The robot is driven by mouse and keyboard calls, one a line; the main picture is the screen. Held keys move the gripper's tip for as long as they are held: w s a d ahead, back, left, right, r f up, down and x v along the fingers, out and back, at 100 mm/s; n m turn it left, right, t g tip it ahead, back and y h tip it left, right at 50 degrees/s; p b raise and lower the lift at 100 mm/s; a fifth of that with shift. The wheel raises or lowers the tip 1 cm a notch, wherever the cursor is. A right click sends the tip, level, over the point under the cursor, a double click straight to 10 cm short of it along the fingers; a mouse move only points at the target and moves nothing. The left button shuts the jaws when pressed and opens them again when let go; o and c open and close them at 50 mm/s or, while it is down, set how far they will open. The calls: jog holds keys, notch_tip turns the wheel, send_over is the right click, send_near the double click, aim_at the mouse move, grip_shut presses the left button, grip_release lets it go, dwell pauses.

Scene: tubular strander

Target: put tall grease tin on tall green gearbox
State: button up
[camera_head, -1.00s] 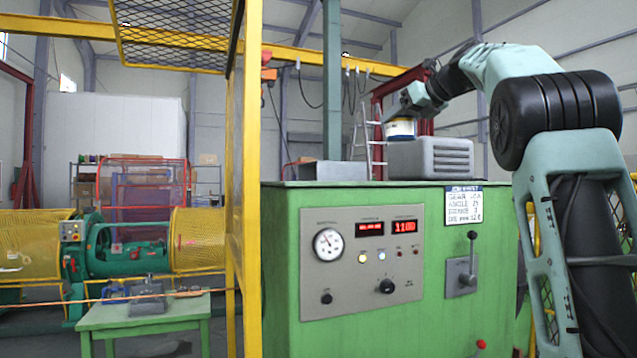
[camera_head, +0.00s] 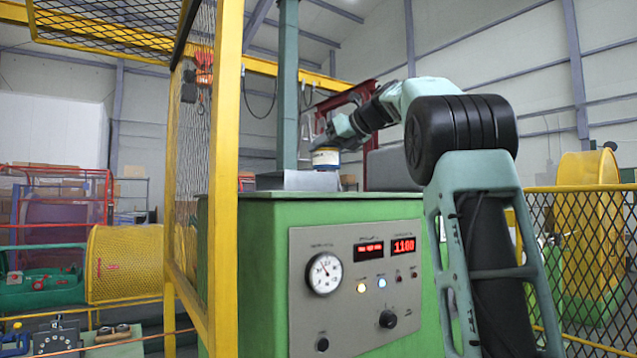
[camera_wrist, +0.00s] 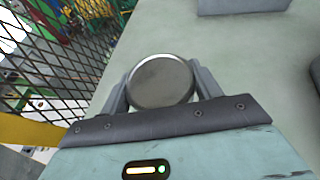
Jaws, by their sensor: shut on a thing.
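The tall green gearbox (camera_head: 250,255) stands at centre in the head view, with a gauge and control panel on its front. My gripper (camera_head: 327,148) is shut on the tall grease tin (camera_head: 326,160), a white, blue and yellow tin held upright over the gearbox top. In the wrist view the tin's round grey metal lid (camera_wrist: 161,81) sits between the two fingers of my gripper (camera_wrist: 162,88), over the pale green top (camera_wrist: 235,75) close to its left edge. The tin's underside is hidden, so I cannot tell the gap below it.
A low grey box (camera_head: 297,181) and a larger grey housing (camera_head: 390,170) stand on the gearbox top. A yellow-framed mesh guard (camera_head: 226,180) rises at the left. A yellow mesh fence (camera_head: 590,240) is at the right. The top between the boxes and near edge looks clear.

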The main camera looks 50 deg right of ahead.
aim_at(327, 169)
jog(key=shift+f+b, duration=0.55)
jog(key=shift+f, duration=2.35)
jog(key=shift+f, duration=0.15)
jog(key=o, duration=1.2)
jog(key=shift+s+r, duration=0.2)
jog(key=b+v, duration=0.1)
jog(key=v, duration=1)
jog(key=shift+s, duration=0.35)
